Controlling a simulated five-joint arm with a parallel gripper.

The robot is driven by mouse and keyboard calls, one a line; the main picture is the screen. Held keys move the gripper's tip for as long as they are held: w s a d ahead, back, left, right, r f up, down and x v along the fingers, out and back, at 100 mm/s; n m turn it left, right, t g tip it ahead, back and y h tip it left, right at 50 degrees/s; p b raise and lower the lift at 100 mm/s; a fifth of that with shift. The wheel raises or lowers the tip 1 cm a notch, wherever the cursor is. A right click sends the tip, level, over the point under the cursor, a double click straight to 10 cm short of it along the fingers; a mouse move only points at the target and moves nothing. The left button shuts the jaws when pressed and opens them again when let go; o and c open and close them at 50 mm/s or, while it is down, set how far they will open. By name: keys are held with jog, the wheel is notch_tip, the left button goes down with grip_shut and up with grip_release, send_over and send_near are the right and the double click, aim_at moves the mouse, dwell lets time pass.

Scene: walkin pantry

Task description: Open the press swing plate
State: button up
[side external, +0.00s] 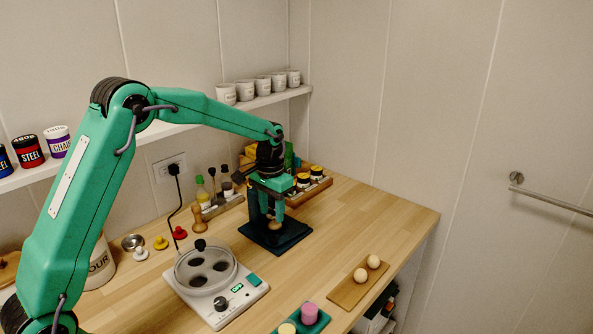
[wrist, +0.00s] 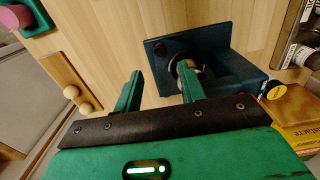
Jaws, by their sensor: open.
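The press (side external: 262,238) is a dark blue-teal block on the counter below my gripper (side external: 271,211). In the wrist view the press (wrist: 222,42) is at upper middle, with a dark round spot at its left corner. A pale round part (wrist: 183,63), perhaps a knob, shows on it beside my right finger's tip, which partly covers it. I cannot tell if they touch. I cannot clearly tell the swing plate from the base; it looks lowered flat. My gripper (wrist: 160,71) is open, pointing down, with nothing seen between its fingers.
A white hotplate-like device (side external: 215,280) with a round lid stands left of the press. A wooden board (side external: 350,293) with two pale balls lies at right front. A wooden rack of jars (side external: 318,188) stands behind the press. Bare counter lies between press and board.

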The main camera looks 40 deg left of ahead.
aim_at(273, 236)
jog(key=shift+f, duration=0.15)
jog(key=shift+f, duration=3.75)
grip_shut()
